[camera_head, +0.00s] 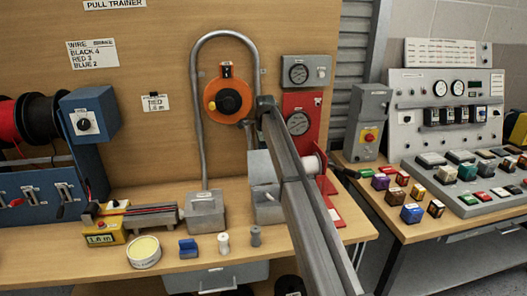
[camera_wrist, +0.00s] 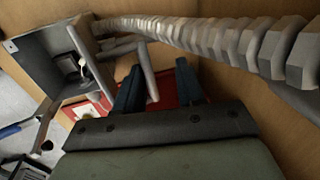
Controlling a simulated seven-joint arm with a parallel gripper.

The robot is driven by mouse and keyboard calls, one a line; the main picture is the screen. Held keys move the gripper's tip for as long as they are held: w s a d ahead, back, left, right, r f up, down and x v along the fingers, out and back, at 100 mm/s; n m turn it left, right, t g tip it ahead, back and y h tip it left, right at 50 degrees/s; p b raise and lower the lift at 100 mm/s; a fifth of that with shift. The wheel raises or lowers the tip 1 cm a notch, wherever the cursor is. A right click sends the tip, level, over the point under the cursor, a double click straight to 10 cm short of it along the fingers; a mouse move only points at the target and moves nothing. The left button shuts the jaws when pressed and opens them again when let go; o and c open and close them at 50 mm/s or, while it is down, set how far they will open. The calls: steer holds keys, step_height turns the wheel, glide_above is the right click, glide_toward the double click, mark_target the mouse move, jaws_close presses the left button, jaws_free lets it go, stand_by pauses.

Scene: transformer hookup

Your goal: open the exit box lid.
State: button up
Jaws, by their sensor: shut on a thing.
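The exit box, as best I can tell, is the grey box (camera_head: 268,212) at the right end of the bent conduit on the bench. A grey panel (camera_head: 261,168) stands upright at its back, and a pale rod shows at its front. In the wrist view a grey box (camera_wrist: 38,58) appears at upper left with its dark inside partly visible. My gripper (camera_wrist: 158,75) shows in the wrist view, its two dark blue fingers around a pale grey bar (camera_wrist: 148,68). Whether this bar belongs to the lid is unclear. My arm hides part of the box's right side in the head view.
The ribbed conduit (camera_wrist: 225,38) runs close past my fingers. A red stand (camera_head: 335,205) with a white spool is right of the box. A second grey box (camera_head: 204,212) and an orange reel (camera_head: 229,100) are to the left. Small parts lie in front.

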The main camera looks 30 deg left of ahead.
steer(key=shift+o, duration=1)
steer(key=shift+w+a, duration=0.1)
steer(key=shift+s, duration=0.2)
step_height(320, 180, up, 14)
steer(key=s+d, duration=0.1)
steer(key=d, duration=0.1)
steer(key=shift+s+f, duration=0.25)
steer(key=shift+s, duration=0.15)
steer(key=shift+d, duration=0.1)
